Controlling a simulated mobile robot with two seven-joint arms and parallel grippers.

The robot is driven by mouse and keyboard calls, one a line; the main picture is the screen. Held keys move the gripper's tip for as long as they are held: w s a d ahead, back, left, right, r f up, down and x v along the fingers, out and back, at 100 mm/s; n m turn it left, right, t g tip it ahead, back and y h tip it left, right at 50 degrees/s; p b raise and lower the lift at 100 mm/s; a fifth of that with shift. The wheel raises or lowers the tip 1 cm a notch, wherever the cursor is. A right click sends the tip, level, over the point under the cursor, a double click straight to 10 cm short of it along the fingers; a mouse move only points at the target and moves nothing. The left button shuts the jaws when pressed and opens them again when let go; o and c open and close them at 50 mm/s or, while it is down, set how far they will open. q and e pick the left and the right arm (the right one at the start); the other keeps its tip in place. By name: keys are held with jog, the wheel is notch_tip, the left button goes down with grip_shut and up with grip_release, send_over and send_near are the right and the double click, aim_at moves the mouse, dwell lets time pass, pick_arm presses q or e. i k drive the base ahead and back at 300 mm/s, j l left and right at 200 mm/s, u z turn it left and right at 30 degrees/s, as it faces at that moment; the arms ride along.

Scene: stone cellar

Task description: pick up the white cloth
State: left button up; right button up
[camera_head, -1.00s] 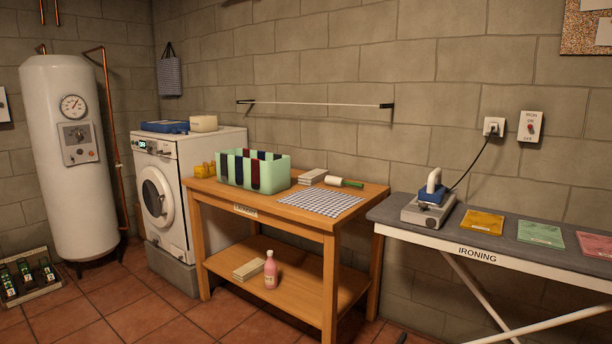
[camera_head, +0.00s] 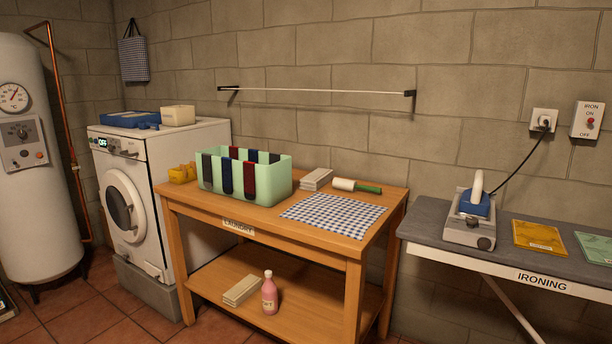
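No plain white cloth shows for certain. A blue-and-white checked cloth (camera_head: 333,216) lies flat on the right part of the wooden laundry table (camera_head: 285,226). A whitish folded stack or block (camera_head: 316,179) lies behind it at the table's back; I cannot tell if it is cloth. A similar pale flat block (camera_head: 241,290) lies on the table's lower shelf, left of a pink bottle (camera_head: 269,293). Neither of my grippers is in view.
A green bin (camera_head: 271,187) with dark and red cloths over its rim stands on the table, beside a white roller with a green handle (camera_head: 356,186). The washing machine (camera_head: 176,154) is left; the ironing board (camera_head: 432,218) with an iron (camera_head: 474,205) is right. A rail (camera_head: 315,91) crosses the wall.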

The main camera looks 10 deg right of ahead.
aim_at(316, 180)
jog(key=i+j, duration=0.2)
jog(key=i, duration=0.15)
jog(key=i+j, duration=0.2)
jog(key=i, duration=0.15)
jog(key=i+j, duration=0.2)
jog(key=i, duration=0.2)
